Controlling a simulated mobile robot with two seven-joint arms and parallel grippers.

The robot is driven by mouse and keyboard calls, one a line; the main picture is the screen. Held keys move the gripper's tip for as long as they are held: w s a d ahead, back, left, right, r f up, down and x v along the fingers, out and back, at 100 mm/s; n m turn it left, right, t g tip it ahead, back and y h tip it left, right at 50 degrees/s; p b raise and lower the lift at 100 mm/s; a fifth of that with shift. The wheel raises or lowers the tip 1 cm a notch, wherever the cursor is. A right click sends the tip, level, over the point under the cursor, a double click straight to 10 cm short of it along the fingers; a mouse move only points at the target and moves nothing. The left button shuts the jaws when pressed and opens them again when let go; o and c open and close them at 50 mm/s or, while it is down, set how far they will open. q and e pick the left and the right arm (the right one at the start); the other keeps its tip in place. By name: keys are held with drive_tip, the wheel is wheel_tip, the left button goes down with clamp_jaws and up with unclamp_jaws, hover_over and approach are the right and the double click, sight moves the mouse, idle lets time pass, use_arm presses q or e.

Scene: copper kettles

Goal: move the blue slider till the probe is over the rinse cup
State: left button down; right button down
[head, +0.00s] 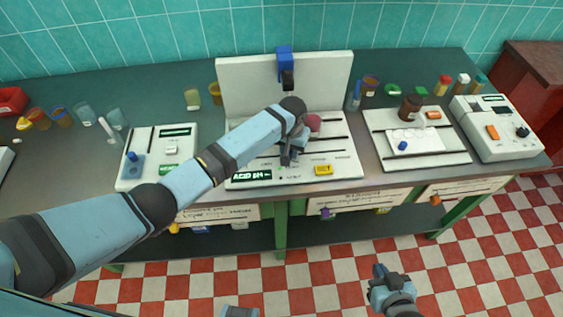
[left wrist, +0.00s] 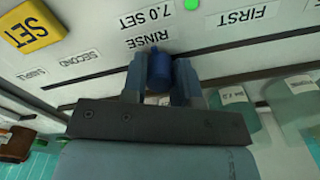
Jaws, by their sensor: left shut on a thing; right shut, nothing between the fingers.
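The blue slider (left wrist: 159,70) shows as a knob between my left fingers, close to the "RINSE" and "7.0 SET" labels. My left gripper (head: 290,155) is shut on it at the front of the white pH station (head: 345,165). In the left wrist view my left gripper (left wrist: 160,85) has a finger on each side of the knob. A blue carriage (head: 284,62) with the dark probe (head: 288,80) is on the upright white panel. My arm hides what is below the probe, and I cannot identify the rinse cup. My right gripper (head: 378,272) is shut and empty, in front of the bench.
A reddish round thing (head: 313,122) stands beside my left wrist. Labelled translucent cups (left wrist: 235,110) show in the left wrist view. A yellow SET button (head: 323,170) is right of my gripper. Other instruments stand left and right; the tiled floor around my right gripper looks clear.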

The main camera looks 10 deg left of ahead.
use_arm(q)
drive_tip(key=shift+d, duration=0.2)
drive_tip(key=shift+w, duration=0.1)
drive_tip(key=c, duration=0.9)
unclamp_jaws()
wheel_tip(320, 180, up, 14)
drive_tip(key=shift+f+b, duration=0.1)
drive_tip(key=shift+b, duration=0.3)
